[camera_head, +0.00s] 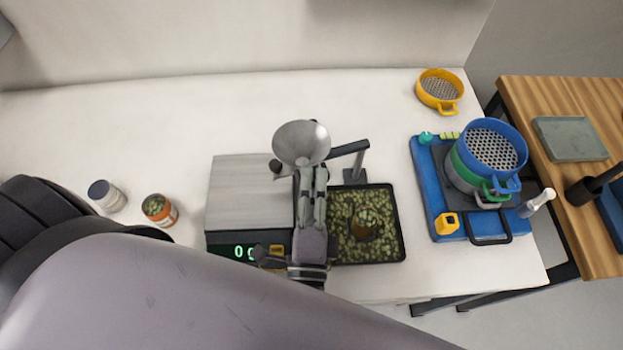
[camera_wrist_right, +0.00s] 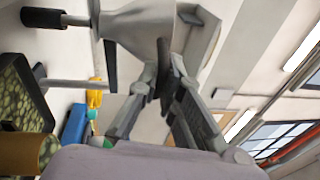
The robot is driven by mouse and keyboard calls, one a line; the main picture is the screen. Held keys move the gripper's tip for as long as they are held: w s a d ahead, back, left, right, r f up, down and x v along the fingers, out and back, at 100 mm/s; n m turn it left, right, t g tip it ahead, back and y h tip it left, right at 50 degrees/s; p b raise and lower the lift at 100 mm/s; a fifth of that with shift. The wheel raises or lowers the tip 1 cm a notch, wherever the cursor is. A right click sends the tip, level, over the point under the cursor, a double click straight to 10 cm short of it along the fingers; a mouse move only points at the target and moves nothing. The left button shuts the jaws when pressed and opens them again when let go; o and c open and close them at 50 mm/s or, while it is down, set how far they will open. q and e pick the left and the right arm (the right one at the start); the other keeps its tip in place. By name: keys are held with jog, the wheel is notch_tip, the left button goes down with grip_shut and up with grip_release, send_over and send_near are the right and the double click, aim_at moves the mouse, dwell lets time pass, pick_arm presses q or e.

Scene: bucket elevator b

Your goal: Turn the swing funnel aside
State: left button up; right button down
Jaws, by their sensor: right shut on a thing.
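The swing funnel (camera_head: 301,139) is a grey metal cone on a dark arm that runs to a post (camera_head: 355,168) on its right. It stands over the right edge of the scale (camera_head: 238,190), beside the black tray (camera_head: 400,225). A short black-ended knob shows at its left. My right gripper (camera_head: 312,174) reaches up from below and is shut on the funnel's lower part. In the right wrist view the fingers (camera_wrist_right: 166,88) close just under the funnel (camera_wrist_right: 140,28); the exact contact is partly hidden. My left gripper is not in view.
The tray holds green pellets and a small cup (camera_head: 366,222). Two jars, one white (camera_head: 106,196) and one orange-labelled (camera_head: 159,210), stand left of the scale. A blue base with stacked sieves (camera_head: 492,147) is at right; a yellow sieve (camera_head: 439,90) lies behind.

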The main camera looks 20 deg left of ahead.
jog(key=shift+d+f, duration=0.1)
jog(key=c, duration=1.7)
grip_release()
jog(key=shift+d, duration=0.1)
jog(key=v, duration=0.7)
jog(key=shift+s, duration=0.25)
